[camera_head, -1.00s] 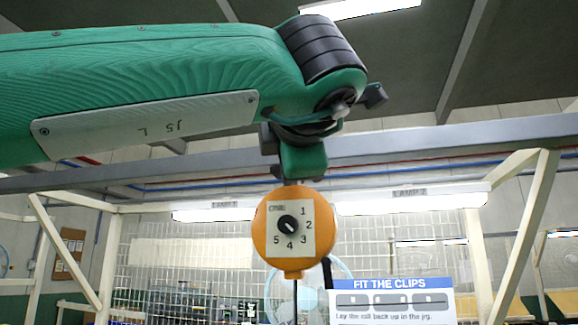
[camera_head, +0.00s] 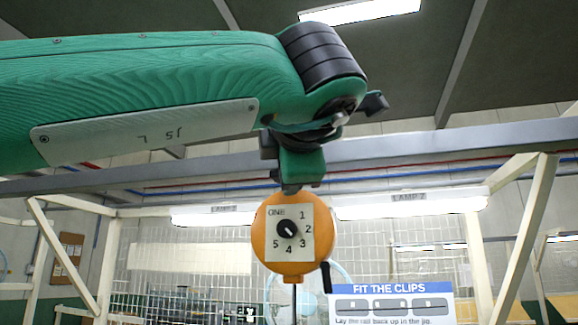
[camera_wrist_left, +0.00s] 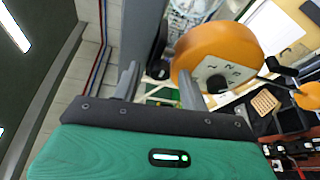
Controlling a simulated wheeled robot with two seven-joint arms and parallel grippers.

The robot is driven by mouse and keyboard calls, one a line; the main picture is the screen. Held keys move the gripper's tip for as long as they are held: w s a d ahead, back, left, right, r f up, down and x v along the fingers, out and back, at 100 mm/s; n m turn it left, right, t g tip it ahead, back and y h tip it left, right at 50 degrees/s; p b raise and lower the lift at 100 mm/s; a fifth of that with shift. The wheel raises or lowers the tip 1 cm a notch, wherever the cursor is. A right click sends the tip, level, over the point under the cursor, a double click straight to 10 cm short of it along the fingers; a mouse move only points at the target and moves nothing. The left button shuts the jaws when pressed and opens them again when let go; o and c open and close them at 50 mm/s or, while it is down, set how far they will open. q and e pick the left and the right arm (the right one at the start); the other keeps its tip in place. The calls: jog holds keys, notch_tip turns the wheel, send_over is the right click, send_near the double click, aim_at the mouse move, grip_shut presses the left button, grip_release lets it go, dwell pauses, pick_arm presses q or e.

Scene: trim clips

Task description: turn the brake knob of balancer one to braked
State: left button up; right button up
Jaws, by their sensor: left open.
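Balancer one (camera_head: 271,262) is an orange round housing hanging below the grey overhead rail, with a pale dial plate marked ONE and the numbers 1 to 5. Its black brake knob (camera_head: 287,229) sits in the middle of the dial, its light mark slanting to the lower right. My left arm comes in from the left, its end just above the balancer in the head view. In the left wrist view my left gripper (camera_wrist_left: 158,88) is open and empty. Balancer one (camera_wrist_left: 212,42) and its knob (camera_wrist_left: 217,83) show to the right of the fingers, apart from them. My right gripper is not in view.
A grey rail (camera_head: 440,142) crosses behind my arm. A FIT THE CLIPS sign (camera_head: 390,290) stands at the lower right, before a wire mesh. A second orange housing (camera_wrist_left: 309,95) shows at the right edge of the left wrist view. Cream posts stand on both sides.

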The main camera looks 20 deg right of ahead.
pick_arm(q)
jog(key=b+v, duration=0.5)
jog(key=v, duration=0.8)
jog(key=shift+s, duration=0.4)
